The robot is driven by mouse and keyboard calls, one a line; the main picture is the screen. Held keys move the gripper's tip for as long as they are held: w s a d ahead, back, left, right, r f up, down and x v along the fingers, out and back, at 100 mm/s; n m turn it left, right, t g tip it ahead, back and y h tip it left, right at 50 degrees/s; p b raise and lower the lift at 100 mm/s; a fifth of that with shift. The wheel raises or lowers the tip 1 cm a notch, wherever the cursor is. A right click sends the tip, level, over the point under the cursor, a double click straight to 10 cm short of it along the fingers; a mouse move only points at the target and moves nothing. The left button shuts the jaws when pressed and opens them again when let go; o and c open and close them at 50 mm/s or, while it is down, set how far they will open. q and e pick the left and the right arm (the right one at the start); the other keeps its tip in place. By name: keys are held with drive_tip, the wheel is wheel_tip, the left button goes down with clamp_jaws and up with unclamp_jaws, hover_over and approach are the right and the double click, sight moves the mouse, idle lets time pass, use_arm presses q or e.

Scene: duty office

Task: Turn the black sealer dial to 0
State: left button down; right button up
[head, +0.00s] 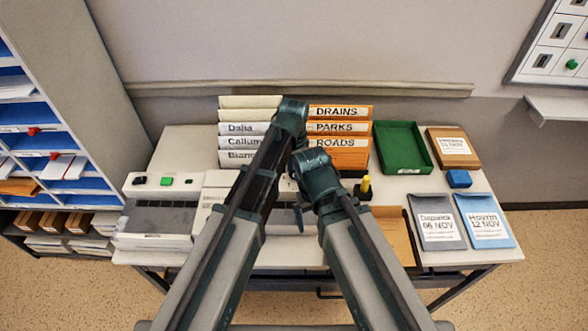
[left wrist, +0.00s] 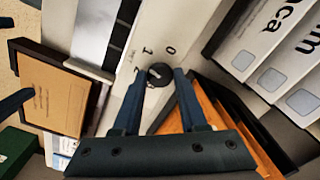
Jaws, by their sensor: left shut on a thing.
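The black sealer dial (left wrist: 160,73) sits on a white panel (left wrist: 158,35) in the left wrist view. Printed marks 0, 1 and 2 stand around its far side. My left gripper (left wrist: 159,80) is shut on the dial, one finger on each side. Which mark the dial points at is too small to tell surely. In the head view the dial is hidden behind my arms, and only bits of the pale sealer (head: 285,187) show. My right arm reaches in from the right, its wrist (head: 312,165) beside my left arm; its jaws cannot be made out.
Name folders (head: 240,128) and orange folders (head: 340,127) stand behind. A green tray (head: 402,147), a brown box (head: 453,147), a blue block (head: 459,179) and dated pouches (head: 436,221) lie to the right. A yellow-topped black item (head: 365,186) stands near my right arm. A grey machine (head: 160,218) is at left.

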use_arm(q)
drive_tip(key=m, duration=0.4)
drive_tip(key=shift+m, duration=0.4)
drive_tip(key=m, duration=0.3)
drive_tip(key=shift+m, duration=0.3)
drive_tip(key=m, duration=0.3)
drive_tip(key=shift+m, duration=2)
drive_tip(key=shift+c, duration=2.3)
unclamp_jaws()
drive_tip(key=shift+r, duration=0.15)
